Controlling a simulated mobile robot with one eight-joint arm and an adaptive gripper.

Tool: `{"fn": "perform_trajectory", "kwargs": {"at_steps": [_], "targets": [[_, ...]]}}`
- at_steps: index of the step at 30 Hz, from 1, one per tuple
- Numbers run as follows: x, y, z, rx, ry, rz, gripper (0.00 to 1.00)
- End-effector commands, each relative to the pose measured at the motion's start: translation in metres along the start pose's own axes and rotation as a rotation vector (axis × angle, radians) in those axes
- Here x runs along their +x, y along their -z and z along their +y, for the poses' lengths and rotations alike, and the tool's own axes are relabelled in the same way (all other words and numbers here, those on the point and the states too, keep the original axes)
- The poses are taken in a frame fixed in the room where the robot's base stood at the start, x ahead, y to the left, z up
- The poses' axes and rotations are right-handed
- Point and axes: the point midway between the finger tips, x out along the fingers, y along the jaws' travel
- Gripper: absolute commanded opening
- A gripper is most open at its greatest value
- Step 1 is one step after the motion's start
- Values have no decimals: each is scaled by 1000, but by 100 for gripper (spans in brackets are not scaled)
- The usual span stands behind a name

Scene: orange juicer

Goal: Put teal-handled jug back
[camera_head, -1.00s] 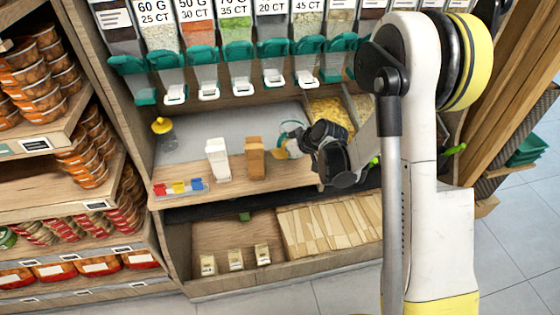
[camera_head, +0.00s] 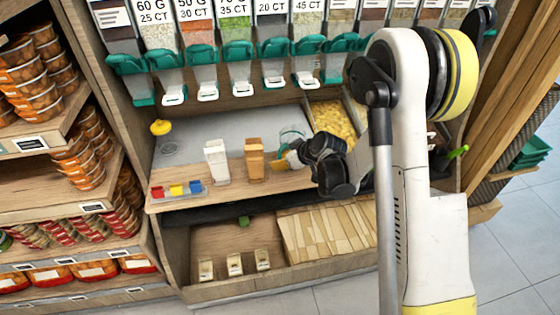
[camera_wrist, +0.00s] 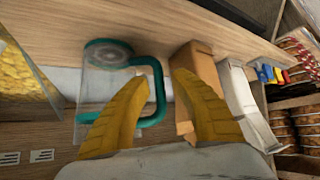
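The clear jug with a teal handle (camera_wrist: 157,92) stands near the counter's wooden edge in the wrist view. In the head view, the jug (camera_head: 291,137) is partly hidden by my gripper (camera_head: 288,158). In the wrist view my gripper's yellow fingers (camera_wrist: 160,82) are spread apart. The teal handle lies across the gap, with the left finger overlapping the handle loop. I cannot tell whether a finger touches it. The jug looks upright.
A brown carton (camera_head: 255,159) and a white carton (camera_head: 216,160) stand just left of the jug. Small coloured blocks (camera_head: 177,188) sit farther left. A yellow-filled bin (camera_head: 333,120) is on the right; dispensers (camera_head: 237,55) hang above.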

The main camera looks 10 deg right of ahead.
Motion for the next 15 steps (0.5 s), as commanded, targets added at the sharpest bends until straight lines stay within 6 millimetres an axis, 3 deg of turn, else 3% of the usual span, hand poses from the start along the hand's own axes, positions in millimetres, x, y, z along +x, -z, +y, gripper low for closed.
{"fn": "perform_trajectory", "kwargs": {"at_steps": [5, 15], "targets": [[-17, 4, 0, 1, -1, 0, 27], [-93, 4, 1, 1, -1, -1, 27]]}}
